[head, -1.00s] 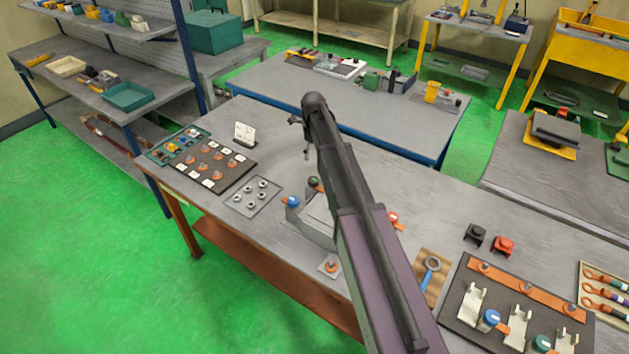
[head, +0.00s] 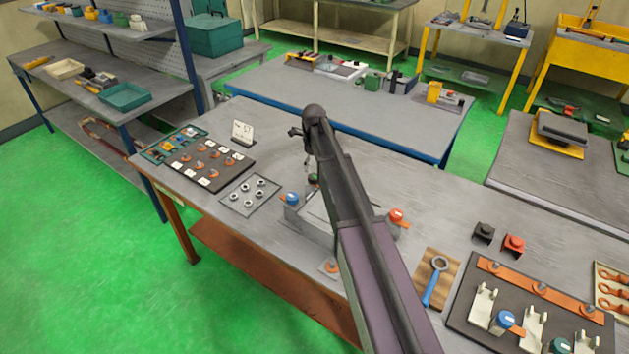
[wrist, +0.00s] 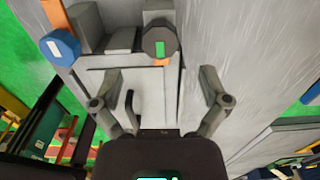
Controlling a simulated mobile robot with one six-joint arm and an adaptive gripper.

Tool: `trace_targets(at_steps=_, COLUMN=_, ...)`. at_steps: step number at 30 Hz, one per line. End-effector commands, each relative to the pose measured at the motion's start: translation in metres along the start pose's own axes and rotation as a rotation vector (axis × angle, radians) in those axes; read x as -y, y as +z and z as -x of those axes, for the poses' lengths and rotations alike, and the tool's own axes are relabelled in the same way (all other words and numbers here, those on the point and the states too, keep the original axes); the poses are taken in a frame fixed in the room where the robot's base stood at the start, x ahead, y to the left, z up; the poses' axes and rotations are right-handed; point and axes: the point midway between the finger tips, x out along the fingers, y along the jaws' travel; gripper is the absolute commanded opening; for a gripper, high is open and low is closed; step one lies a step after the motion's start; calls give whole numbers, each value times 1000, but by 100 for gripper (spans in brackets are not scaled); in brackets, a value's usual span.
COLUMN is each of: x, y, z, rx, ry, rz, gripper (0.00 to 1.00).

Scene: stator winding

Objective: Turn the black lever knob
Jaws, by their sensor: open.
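A dark, near-black round knob (wrist: 160,42) with a green mark and an orange lever part sits on a grey box (wrist: 130,82) in the wrist view. In the head view it is mostly hidden behind my arm; a dark green top (head: 313,179) shows. My gripper (wrist: 158,86) is open and empty. Its fingers are spread on either side of the box face, with the knob ahead of and between the tips, apart from them. A thin black handle (wrist: 130,108) stands on the box, nearer my palm. In the head view my gripper (head: 307,158) is small and partly hidden.
A blue knob (wrist: 60,48) is on the box's left, a red knob (head: 397,215) on its right. A tray of rings (head: 250,194) lies left; a ring wrench (head: 436,280), black block (head: 484,232) and red block (head: 514,243) lie right.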

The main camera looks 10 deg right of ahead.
Motion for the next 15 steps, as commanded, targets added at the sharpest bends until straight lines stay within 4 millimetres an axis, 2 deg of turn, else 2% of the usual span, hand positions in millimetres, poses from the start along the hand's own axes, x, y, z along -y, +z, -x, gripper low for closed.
trace_targets(at_steps=1, x=0, y=0, z=-8, rx=0, ry=0, rz=0, gripper=95)
trace_targets(at_steps=15, x=0, y=0, z=-43, rx=0, ry=0, rz=0, gripper=95)
